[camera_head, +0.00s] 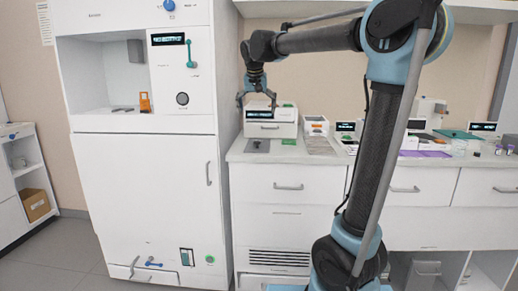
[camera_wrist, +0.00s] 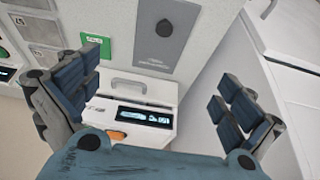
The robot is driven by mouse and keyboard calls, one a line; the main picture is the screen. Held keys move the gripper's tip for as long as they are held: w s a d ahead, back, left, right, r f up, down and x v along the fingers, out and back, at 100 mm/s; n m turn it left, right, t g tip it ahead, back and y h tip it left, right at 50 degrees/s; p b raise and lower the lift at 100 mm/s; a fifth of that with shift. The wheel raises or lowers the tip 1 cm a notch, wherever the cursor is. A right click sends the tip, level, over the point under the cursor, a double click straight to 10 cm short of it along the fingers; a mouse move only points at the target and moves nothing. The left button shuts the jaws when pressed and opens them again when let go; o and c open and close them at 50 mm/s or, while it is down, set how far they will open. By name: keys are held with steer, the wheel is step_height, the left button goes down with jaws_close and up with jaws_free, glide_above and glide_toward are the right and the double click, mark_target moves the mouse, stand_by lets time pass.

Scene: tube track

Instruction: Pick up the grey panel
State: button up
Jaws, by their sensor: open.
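A dark grey panel (camera_head: 257,146) with a small dark round spot lies flat at the counter's left end, in front of a white instrument. In the wrist view the same grey panel (camera_wrist: 166,50) lies beyond my fingers, near the counter edge. A lighter grey panel (camera_head: 319,146) lies farther right on the counter; I cannot tell which one the task names. My gripper (camera_head: 256,101) is open and empty above the white instrument, apart from both panels. Its two fingers are spread wide in the wrist view (camera_wrist: 163,80).
The white instrument (camera_head: 272,126) with a display and handle stands below my gripper. A small green card (camera_head: 288,141) lies right of the dark panel. A tall white cabinet (camera_head: 145,190) stands close on the left. More devices and purple trays (camera_head: 425,154) occupy the counter's right.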

mark_target(258, 143)
steer(key=x, duration=1.7)
steer(key=shift+w+a, duration=0.2)
steer(key=shift+w, duration=0.05)
